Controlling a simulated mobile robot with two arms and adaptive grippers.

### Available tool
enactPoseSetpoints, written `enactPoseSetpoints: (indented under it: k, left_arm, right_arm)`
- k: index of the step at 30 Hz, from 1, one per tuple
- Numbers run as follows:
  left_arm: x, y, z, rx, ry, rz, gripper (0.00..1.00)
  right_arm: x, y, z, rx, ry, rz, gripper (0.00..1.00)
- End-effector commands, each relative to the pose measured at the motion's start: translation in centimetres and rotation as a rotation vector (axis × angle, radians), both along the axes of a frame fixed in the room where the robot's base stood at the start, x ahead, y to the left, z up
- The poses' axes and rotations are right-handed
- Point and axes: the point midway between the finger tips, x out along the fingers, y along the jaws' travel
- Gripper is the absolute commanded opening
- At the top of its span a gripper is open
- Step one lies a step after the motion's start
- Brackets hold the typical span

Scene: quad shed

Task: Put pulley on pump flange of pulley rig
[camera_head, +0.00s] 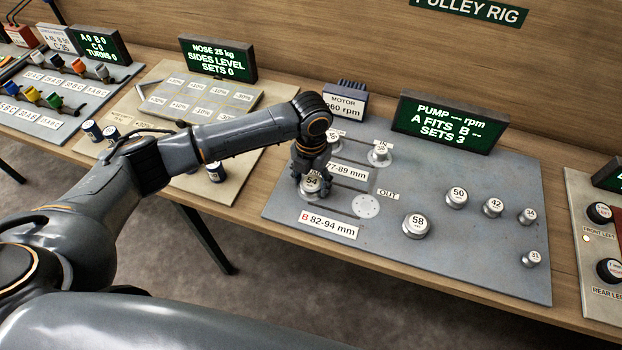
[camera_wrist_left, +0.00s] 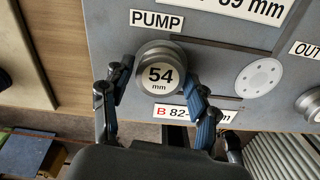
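A round metal pulley marked 54 mm (camera_head: 311,184) is at the pump position, just below the PUMP label in the left wrist view (camera_wrist_left: 161,77). My left gripper (camera_head: 312,176) points down over it, with its blue-padded fingertips (camera_wrist_left: 159,82) against both sides of the pulley. The pulley hides the pump flange, so I cannot tell whether it is fully seated. The bare OUT flange (camera_head: 366,206), a pale disc with small holes, lies to its right. It also shows in the left wrist view (camera_wrist_left: 260,78). My right gripper is not in view.
On the grey rig board (camera_head: 440,262), loose pulleys marked 58 (camera_head: 416,226), 50 (camera_head: 457,197), 42 (camera_head: 493,207) and smaller ones stand to the right. The upper flanges hold pulleys (camera_head: 379,153). The display (camera_head: 450,122) reads PUMP --- rpm, A FITS, B --, SETS 3.

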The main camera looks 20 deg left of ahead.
Motion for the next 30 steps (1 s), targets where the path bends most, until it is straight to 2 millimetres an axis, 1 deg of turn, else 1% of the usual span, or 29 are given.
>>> enactPoseSetpoints:
  k: [9,12,14,17,24,27,30]
  left_arm:
    - [0.0,0.0,0.1,0.0,0.0,0.0,0.72]
    - [0.0,0.0,0.5,0.0,-0.001,0.0,0.72]
    - [0.1,0.0,1.1,-0.002,-0.003,0.0,0.72]
    - [0.1,0.0,2.6,-0.001,-0.005,-0.001,0.72]
    - [0.1,0.0,7.9,-0.002,-0.005,-0.001,0.72]
    - [0.1,0.0,9.7,-0.002,-0.003,0.0,0.72]
    - [0.1,0.0,11.1,-0.002,-0.003,0.001,0.72]
  right_arm:
    - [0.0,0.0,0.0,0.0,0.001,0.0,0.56]
    - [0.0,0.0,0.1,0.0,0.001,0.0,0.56]
    - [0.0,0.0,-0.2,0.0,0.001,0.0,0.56]
    - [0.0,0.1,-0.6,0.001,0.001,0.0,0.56]
    - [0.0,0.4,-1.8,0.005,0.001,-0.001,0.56]
    - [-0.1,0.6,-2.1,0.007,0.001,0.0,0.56]
    - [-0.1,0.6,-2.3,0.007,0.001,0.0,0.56]
